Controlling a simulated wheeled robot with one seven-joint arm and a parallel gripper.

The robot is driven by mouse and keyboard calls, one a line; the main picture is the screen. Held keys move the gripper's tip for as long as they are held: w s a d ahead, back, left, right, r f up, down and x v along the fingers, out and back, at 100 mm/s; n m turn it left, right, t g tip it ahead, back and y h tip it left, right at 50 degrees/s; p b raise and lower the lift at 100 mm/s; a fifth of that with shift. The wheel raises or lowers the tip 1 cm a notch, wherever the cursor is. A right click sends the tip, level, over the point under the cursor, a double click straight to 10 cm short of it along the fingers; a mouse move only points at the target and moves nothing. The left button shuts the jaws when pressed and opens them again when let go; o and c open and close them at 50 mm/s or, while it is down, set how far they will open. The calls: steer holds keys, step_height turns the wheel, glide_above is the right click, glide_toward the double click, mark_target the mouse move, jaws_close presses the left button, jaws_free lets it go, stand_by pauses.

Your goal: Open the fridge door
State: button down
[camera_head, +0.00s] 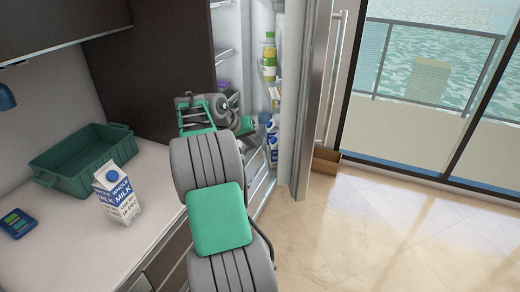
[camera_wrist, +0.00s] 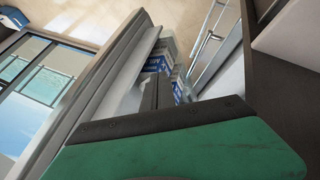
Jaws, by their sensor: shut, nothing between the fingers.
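The fridge door (camera_head: 311,100) stands well open, swung out to the right, with its long metal handle (camera_head: 332,80) on the outer face. The fridge interior (camera_head: 226,45) shows shelves at the left of the opening. My arm reaches into the opening, with my gripper inside the door's inner side; its fingertips cannot be made out in the head view. In the wrist view my gripper (camera_wrist: 157,90) is shut and empty, beside the door's pale inner edge (camera_wrist: 98,100). It is not on the handle.
Bottles (camera_head: 269,55) and blue-white cartons (camera_head: 272,140) stand in the door racks close to my gripper. A milk carton (camera_head: 116,195), a green crate (camera_head: 85,160) and a blue device (camera_head: 17,223) are on the counter (camera_head: 60,255). The floor at right is clear.

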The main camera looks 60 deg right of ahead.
steer(key=s+d+f, duration=0.1)
steer(key=d+f, duration=0.1)
steer(key=s+d+f+p, duration=0.1)
steer(key=d+f, duration=0.1)
steer(key=d, duration=0.1)
steer(key=s+d+f+p, duration=0.1)
steer(key=s+d+f, duration=0.1)
steer(key=f, duration=0.1)
steer(key=shift+d, duration=0.25)
steer(key=shift+s+r, duration=0.1)
